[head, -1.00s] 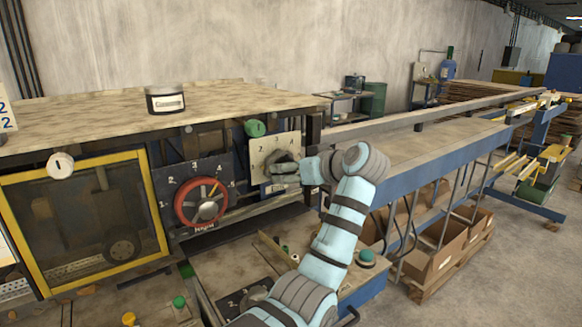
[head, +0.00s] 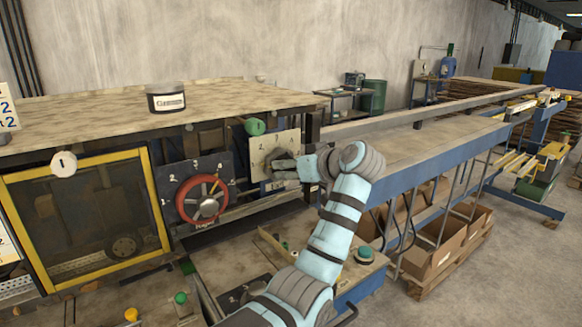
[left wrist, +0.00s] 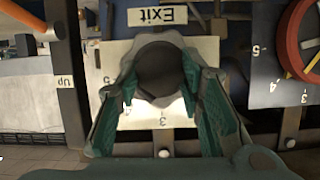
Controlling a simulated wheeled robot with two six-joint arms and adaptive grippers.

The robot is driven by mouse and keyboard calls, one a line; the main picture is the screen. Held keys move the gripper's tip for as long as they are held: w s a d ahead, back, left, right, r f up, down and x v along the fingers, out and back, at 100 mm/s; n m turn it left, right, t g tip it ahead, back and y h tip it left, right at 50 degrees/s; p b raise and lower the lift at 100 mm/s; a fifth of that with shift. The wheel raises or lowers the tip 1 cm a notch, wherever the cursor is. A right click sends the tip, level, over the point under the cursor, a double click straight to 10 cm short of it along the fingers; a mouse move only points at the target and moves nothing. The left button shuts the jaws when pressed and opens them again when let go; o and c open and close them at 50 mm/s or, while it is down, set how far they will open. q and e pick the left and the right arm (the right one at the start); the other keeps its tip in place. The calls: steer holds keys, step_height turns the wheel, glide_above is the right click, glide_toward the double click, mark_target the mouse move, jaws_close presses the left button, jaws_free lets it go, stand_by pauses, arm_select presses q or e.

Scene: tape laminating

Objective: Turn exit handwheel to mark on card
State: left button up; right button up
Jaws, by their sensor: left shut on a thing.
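The exit handwheel (left wrist: 158,72) is a dark round knob in front of a cream dial plate (head: 262,153), under an upside-down "Exit" label (left wrist: 157,16) in the left wrist view. My left gripper (left wrist: 160,88) is shut on the handwheel, with a green-padded finger on each side of its rim. It also shows in the head view (head: 280,167), coming from the right and covering most of the knob. Numbers 3, 4 and 5 show on the plate; the handwheel's pointer cannot be made out. A card (head: 8,107) at the left edge is cut off, with 2s legible. My right gripper is not in view.
A red handwheel (head: 202,199) on a dark numbered plate is left of the exit dial. A green knob (head: 255,127) sits just above. A yellow-framed guard (head: 150,205) stands further left. A labelled tin (head: 166,98) is on the machine top (head: 230,98).

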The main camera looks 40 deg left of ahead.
arm_select(q)
steer(key=m+g+p, duration=0.1)
steer(key=p, duration=0.1)
steer(key=m+g+y+p, duration=0.1)
steer(key=m+p, duration=0.1)
steer(key=shift+w+f+g+p, duration=0.15)
steer(key=shift+g+p, duration=0.15)
steer(key=shift+w+f+m+g+y, duration=0.1)
steer(key=shift+m+g+y, duration=0.2)
steer(key=shift+m, duration=0.7)
steer(key=shift+d, duration=0.1)
steer(key=o, duration=1)
steer(key=shift+c, duration=0.2)
steer(key=shift+o, duration=1)
